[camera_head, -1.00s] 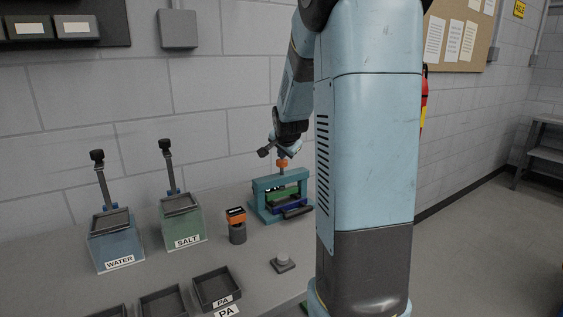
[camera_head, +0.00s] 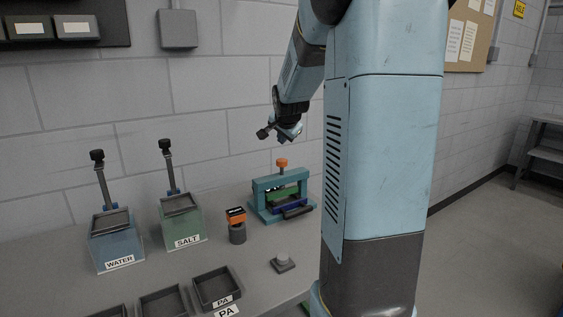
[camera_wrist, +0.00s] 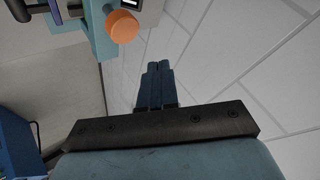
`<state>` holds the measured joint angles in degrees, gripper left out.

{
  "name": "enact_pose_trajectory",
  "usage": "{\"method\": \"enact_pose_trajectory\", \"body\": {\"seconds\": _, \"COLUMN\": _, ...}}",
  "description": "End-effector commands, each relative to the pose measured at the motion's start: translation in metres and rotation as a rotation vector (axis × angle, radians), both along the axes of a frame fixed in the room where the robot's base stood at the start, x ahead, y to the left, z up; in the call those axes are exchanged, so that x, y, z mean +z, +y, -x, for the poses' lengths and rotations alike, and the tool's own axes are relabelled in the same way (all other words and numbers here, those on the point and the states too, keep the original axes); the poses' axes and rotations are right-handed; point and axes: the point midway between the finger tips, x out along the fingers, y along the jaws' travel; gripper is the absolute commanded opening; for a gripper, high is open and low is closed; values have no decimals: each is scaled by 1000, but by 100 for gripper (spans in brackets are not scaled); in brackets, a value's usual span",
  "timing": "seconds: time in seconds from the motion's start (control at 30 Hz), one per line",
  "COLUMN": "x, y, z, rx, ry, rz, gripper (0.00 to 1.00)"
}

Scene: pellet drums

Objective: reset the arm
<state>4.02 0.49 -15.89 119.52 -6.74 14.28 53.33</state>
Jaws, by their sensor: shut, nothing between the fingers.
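My gripper (camera_head: 290,136) hangs in the air above and slightly behind the teal press in the head view, apart from it. In the wrist view its two fingers (camera_wrist: 157,82) lie side by side, shut, with nothing between them. The wrist view also shows the press's orange knob (camera_wrist: 122,27) just ahead and to the left of the fingers, not touching them. My blue arm fills the right middle of the head view and hides part of the wall behind it.
The teal press (camera_head: 282,196) stands on the grey bench. The WATER box (camera_head: 116,243), SALT box (camera_head: 183,222), an orange-topped cylinder (camera_head: 236,226), a small button-like block (camera_head: 282,263) and dark trays (camera_head: 216,288) stand left and in front. Air above the bench left of my arm is clear.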

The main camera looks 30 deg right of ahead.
Motion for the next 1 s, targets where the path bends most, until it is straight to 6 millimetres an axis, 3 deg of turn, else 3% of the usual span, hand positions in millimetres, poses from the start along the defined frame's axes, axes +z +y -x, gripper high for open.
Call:
{"method": "enact_pose_trajectory", "body": {"seconds": 0.73, "x": 1, "y": 2, "z": 2, "rx": 6, "ry": 4, "rz": 1, "gripper": 0}}
{"method": "enact_pose_trajectory", "body": {"seconds": 0.87, "x": 8, "y": 17, "z": 17, "rx": 51, "ry": 23, "rz": 14, "gripper": 0}}
{"method": "enact_pose_trajectory", "body": {"seconds": 1.0, "x": 19, "y": 47, "z": 52, "rx": 156, "ry": 72, "rz": 46, "gripper": 0}}
